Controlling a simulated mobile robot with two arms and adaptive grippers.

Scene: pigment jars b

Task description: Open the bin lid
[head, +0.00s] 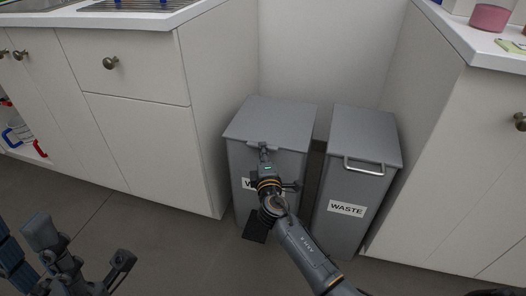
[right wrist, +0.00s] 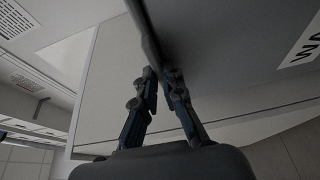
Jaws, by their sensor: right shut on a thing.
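Two grey bins stand side by side between the cabinets, the left bin (head: 240,160) and the right bin (head: 337,231). The left bin's lid (head: 270,120) lies flat and looks closed. My right gripper (head: 264,149) is at the front edge of this lid, shut on its handle (head: 254,145), and covers much of the bin's label. In the right wrist view the fingertips (right wrist: 161,76) close on a dark bar, the handle (right wrist: 149,42). The right bin's lid (head: 365,133) is closed, with a metal handle (head: 363,166) in front. My left gripper (head: 84,250) is open and empty at lower left.
White cabinets flank the bins, a left one (head: 135,130) and a right one (head: 450,170). A pink jar (head: 489,18) stands on the right counter. An open shelf with a red-handled thing (head: 40,148) is at far left. The grey floor (head: 150,235) in front is clear.

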